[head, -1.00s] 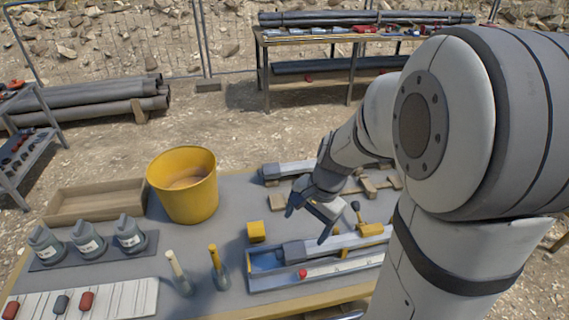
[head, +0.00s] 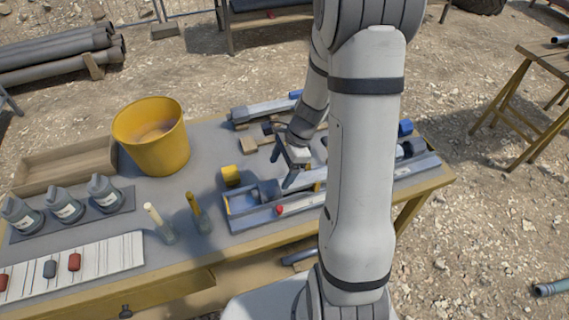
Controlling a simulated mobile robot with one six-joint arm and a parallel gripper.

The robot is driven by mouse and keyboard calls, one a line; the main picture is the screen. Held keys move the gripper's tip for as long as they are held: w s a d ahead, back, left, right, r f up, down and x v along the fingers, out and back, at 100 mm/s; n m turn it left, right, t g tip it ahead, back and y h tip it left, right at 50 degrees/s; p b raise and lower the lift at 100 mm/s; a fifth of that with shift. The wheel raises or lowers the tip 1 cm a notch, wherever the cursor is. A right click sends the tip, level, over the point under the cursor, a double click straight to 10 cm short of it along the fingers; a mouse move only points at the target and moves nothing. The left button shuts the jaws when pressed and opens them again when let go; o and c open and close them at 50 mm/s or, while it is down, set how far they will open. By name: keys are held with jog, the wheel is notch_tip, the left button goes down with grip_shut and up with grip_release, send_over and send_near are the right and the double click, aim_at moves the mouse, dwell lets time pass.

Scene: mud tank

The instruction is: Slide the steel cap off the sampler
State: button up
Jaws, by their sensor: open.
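My gripper (head: 282,168) hangs open and empty over the workbench, just above the left part of a long blue-grey tray (head: 245,222). A grey, long-bodied piece lies in this tray, with a block-like grey end (head: 268,190) under and left of my fingers; it looks like the sampler and its cap, but I cannot tell for sure. My fingers appear apart from it. My arm hides the middle of the tray. A second long grey piece (head: 265,109) lies behind on wooden blocks.
A yellow bucket (head: 152,140), a wooden tray (head: 68,166) and several grey bottles (head: 65,206) stand to the left. Two upright handled tools (head: 200,214) and a yellow block (head: 231,176) are near the tray's left end. A red knob (head: 280,209) is at its front.

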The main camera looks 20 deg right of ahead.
aim_at(273, 184)
jog(key=x, duration=0.7)
jog(key=c, duration=1.4)
